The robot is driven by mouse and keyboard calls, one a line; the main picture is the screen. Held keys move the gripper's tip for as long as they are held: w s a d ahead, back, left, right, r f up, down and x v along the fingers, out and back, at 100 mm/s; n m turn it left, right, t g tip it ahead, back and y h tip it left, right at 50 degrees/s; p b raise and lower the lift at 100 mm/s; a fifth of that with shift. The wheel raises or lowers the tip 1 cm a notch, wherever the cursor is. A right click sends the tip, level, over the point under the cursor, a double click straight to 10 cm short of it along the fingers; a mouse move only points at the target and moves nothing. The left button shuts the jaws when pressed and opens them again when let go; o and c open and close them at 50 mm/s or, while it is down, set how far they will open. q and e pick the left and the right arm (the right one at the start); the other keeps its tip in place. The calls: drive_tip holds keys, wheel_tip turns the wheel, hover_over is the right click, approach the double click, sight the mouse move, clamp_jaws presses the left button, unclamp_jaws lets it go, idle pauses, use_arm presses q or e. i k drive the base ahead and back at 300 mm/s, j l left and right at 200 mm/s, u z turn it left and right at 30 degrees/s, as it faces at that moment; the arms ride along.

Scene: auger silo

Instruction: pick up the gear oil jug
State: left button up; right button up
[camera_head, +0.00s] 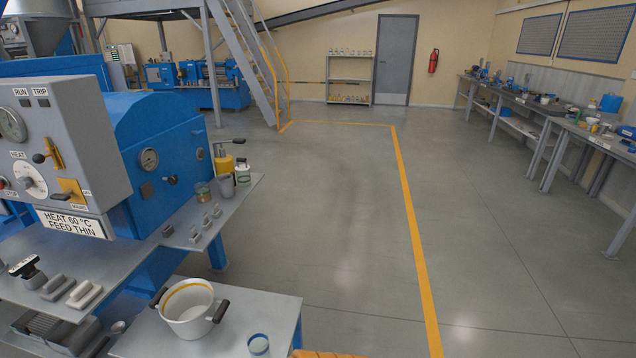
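I cannot tell for certain which thing is the gear oil jug, as no label for it can be read. A blue container (610,103) stands upright on the far right workbench, small in view. A yellow container (224,163) with a dark lever on top stands on the grey shelf of the blue machine. Neither of my grippers is in view.
The blue machine (165,150) with its grey control box fills the left. A white pot (188,305) with dark handles stands on a low grey table. The long workbench (545,108) lines the right wall. Stairs stand behind. The middle floor (330,210) is clear.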

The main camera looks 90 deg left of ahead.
sight(227, 182)
drive_tip(key=i+j+u, duration=0.2)
drive_tip(key=u, duration=0.2)
drive_tip(key=i+j+u, duration=0.1)
drive_tip(key=i+u, duration=0.55)
drive_tip(key=u, duration=0.2)
drive_tip(key=i+u, duration=0.3)
drive_tip(key=u, duration=0.15)
drive_tip(key=i+l+u, duration=0.2)
drive_tip(key=u, duration=0.2)
drive_tip(key=i+j+u, duration=0.2)
drive_tip(key=i+u, duration=1.05)
drive_tip(key=i+l+u, duration=0.25)
drive_tip(key=i+u, duration=0.15)
drive_tip(key=i+l+u, duration=0.3)
drive_tip(key=u, duration=0.15)
drive_tip(key=i+j+u, duration=0.3)
drive_tip(key=i, duration=0.25)
drive_tip(key=i+u, duration=0.35)
drive_tip(key=i, duration=0.25)
